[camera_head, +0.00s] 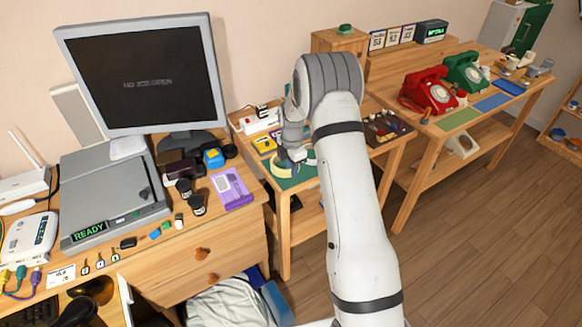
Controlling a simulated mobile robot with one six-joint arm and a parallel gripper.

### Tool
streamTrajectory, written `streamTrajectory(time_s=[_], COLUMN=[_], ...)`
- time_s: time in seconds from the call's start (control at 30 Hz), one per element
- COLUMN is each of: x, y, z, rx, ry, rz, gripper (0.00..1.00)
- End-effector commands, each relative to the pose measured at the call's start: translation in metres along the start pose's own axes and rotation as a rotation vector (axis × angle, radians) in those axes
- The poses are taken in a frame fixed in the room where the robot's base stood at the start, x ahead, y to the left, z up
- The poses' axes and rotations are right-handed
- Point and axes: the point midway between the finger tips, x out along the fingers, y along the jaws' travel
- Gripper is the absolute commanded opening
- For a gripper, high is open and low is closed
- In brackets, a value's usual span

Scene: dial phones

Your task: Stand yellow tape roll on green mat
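A pale yellow ring (279,169), which looks like the yellow tape roll, is at the left part of a green mat (290,184) on the small middle table. My gripper (294,157) points down right at the ring, at its upper right side. The fingers are small and partly hidden by my own wrist, so I cannot tell whether they are shut on the ring or only beside it. I also cannot tell whether the ring touches the mat.
A yellow box (265,144) and a white device (262,121) stand behind the mat. A dark tray (385,127) lies to its right. The desk at left holds a monitor (143,82) and a purple card (231,188). The right table carries red (428,91) and green telephones (464,72) and another green mat (458,119).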

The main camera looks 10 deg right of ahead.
Motion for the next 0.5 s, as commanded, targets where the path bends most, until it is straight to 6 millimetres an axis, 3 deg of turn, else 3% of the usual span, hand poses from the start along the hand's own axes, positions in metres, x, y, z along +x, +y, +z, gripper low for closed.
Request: streamTrajectory(time_s=[0.13, 0.5], x=[0.000, -0.011], y=[0.000, 0.000], z=[0.000, 0.001], rx=[0.000, 0.001], ry=[0.000, -0.001], rz=[0.000, 0.002], gripper=[0.37, 0.37])
